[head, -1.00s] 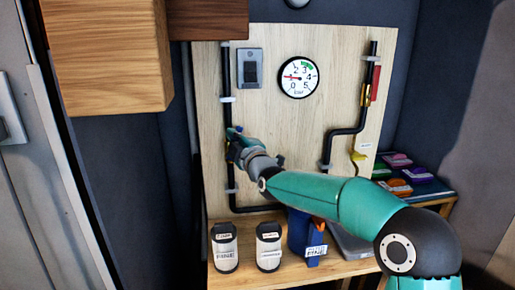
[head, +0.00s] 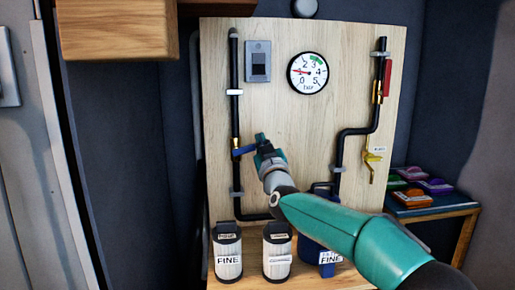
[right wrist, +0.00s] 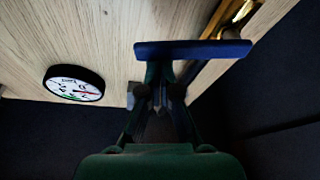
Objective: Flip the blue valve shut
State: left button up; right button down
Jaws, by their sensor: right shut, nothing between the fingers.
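The blue valve handle (head: 244,151) sits on the left black pipe (head: 235,115) of the wooden board, by a brass fitting. It points right from the pipe, crosswise to it. In the right wrist view the blue handle (right wrist: 193,49) shows as a flat bar just beyond the fingertips, with brass at the upper right. My right gripper (head: 268,146) is shut and empty, at the handle's right end. In the wrist view my right gripper (right wrist: 160,80) is close behind the bar; I cannot tell whether it touches. My left gripper is not in view.
The board also carries a switch (head: 258,62), a gauge (head: 308,73), a red-handled valve (head: 387,78) and a yellow valve (head: 372,160). Two labelled jars (head: 227,252) (head: 277,250) and a blue container (head: 318,232) stand below. A wooden cabinet (head: 115,28) overhangs at upper left.

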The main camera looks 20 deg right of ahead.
jog(key=shift+r, duration=0.15)
jog(key=s+a+p, duration=0.1)
jog(key=s+a, duration=0.2)
jog(key=s, duration=0.6)
jog(key=shift+p, duration=0.3)
jog(key=shift+w+r+y, duration=0.1)
jog(key=shift+r+y, duration=0.1)
jog(key=shift+y, duration=0.1)
